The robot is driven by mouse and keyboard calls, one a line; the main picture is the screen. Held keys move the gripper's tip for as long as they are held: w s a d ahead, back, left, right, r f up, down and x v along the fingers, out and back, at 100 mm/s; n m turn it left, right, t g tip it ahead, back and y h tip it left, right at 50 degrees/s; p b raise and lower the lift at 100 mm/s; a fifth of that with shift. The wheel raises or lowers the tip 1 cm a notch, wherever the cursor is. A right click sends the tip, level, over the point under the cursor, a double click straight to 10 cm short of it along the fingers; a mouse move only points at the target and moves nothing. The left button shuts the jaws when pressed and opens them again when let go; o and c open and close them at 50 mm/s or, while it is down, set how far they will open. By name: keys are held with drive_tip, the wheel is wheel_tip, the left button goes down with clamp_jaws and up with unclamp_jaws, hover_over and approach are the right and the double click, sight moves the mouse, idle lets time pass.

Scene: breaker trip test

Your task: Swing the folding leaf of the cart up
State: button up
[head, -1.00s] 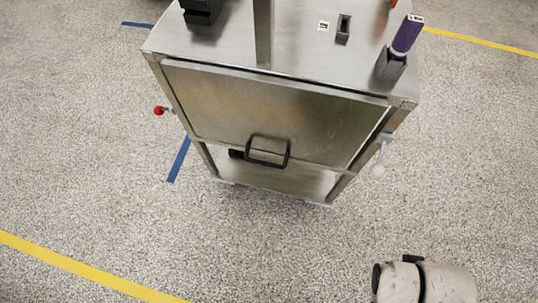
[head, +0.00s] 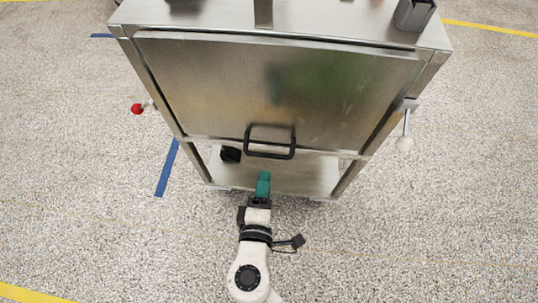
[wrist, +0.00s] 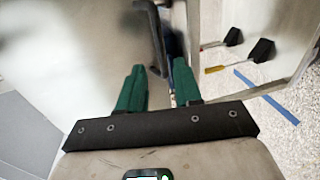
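The folding leaf (head: 280,85) is a flat metal panel that hangs down on the near side of the cart (head: 350,20). A black bar handle (head: 270,152) is fixed near its lower edge; part of it also shows in the wrist view (wrist: 151,30). My gripper (head: 263,178) has green fingers and is just below the handle in the head view. In the wrist view my gripper (wrist: 158,75) has its fingers spread, with nothing held between them. The handle lies beyond the fingertips there; I cannot tell whether they touch.
A red ball knob (head: 137,109) sticks out at the cart's left, and a white ball knob (head: 404,143) hangs at its right. A black object (head: 230,154) is on the lower shelf (head: 300,175). A grey holder (head: 414,14) stands on the top. The floor around is clear.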

sight(270, 154)
drive_tip(key=x, duration=0.9)
drive_tip(key=shift+w+d+b, duration=0.15)
drive_tip(key=shift+w+b, duration=0.1)
drive_tip(key=shift+b, duration=0.1)
drive_tip(key=shift+c, duration=0.4)
clamp_jaws()
